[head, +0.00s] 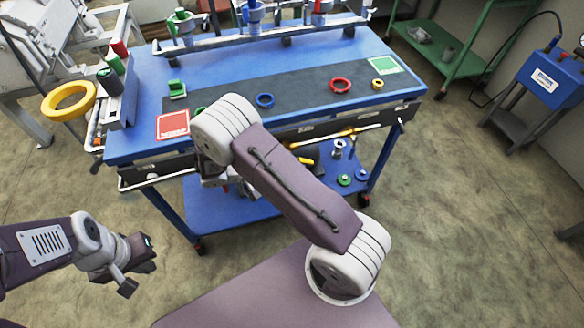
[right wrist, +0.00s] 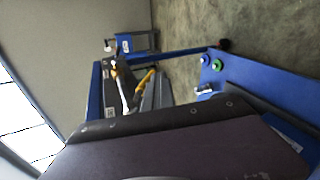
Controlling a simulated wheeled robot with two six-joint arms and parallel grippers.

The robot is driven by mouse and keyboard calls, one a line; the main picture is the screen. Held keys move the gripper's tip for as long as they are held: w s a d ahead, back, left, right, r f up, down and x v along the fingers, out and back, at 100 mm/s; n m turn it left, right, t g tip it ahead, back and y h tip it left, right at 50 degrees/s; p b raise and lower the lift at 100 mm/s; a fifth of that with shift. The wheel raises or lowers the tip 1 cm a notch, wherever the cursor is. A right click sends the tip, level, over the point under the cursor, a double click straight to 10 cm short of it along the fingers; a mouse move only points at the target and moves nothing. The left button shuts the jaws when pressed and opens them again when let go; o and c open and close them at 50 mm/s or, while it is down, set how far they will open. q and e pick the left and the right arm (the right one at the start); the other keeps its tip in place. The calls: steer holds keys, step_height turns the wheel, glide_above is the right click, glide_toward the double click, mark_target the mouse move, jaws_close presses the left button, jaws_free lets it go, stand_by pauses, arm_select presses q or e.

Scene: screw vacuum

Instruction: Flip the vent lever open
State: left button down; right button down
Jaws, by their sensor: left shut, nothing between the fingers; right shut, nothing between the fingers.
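I cannot pick out the vent lever for certain. A pipe rail with green (head: 183,20), blue (head: 253,14) and red (head: 320,14) fittings runs along the back of the blue table (head: 290,65). A slim rod with a yellow-orange part (head: 335,134) lies along the table's front side. My left gripper (head: 148,264) is shut and empty at the lower left, well short of the table. My right arm bends up over the table's front edge. Its elbow hides part of that edge, and its fingers cannot be made out in either view.
A black strip on the tabletop carries a blue ring (head: 265,101), a red ring (head: 340,85) and a yellow ring (head: 378,84). A red card (head: 172,125) and a green card (head: 384,65) flank it. A lower shelf (head: 250,205) holds small parts.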

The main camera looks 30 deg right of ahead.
steer(key=shift+s+d+r, duration=0.1)
steer(key=shift+d+r, duration=0.15)
steer(key=shift+d, duration=0.2)
stand_by(0.3)
stand_by(1.3)
steer(key=p+v, duration=0.1)
steer(key=v, duration=0.8)
steer(key=shift+p, duration=0.4)
steer(key=shift+f, duration=0.15)
